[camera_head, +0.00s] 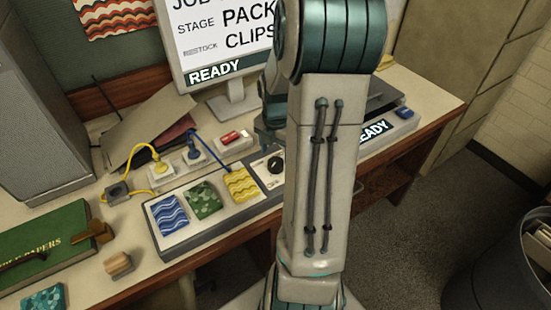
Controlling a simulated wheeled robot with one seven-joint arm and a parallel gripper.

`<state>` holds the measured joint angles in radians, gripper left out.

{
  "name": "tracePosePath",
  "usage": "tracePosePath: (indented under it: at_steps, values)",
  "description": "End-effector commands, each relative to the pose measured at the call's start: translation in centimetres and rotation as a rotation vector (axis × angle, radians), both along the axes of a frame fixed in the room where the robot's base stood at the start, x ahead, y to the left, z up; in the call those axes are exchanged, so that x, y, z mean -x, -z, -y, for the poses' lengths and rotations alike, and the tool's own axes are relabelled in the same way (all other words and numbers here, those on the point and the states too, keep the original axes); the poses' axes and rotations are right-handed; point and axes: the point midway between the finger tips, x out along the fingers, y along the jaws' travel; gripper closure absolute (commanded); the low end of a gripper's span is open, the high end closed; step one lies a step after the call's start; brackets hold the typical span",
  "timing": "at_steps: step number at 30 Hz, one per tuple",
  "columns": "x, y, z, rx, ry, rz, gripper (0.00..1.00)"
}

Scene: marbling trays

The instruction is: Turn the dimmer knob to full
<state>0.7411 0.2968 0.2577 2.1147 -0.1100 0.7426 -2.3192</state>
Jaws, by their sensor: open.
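The dimmer knob (275,164) is a round black knob on a pale plate at the right part of a long dark panel (165,250) on the desk. It stands just left of my upright arm link, which hides the panel's right end. The knob's setting and most of its scale marks are too small to read. A teal and dark part, probably of my wrist, shows just above the knob at the link's left edge.
Blue, green and yellow patterned tiles lie on the panel. Behind it are a power strip with yellow and blue plugs, a red switch (231,136) and a monitor (235,100) reading READY. A green book (45,245) and wooden block (118,264) lie left. A dark bin (500,260) stands right.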

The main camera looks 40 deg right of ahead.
Motion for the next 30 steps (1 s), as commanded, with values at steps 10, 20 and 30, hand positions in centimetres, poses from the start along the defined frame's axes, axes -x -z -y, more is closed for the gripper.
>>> tracePosePath:
  at_steps: [10,20,30]
  values:
    - [0.0,3.7,0.0,-0.001,0.0,-0.001,0.35]
    - [0.0,3.9,0.0,0.0,0.0,0.0,0.44]
    - [0.0,3.9,0.0,0.0,0.005,0.0,0.8]
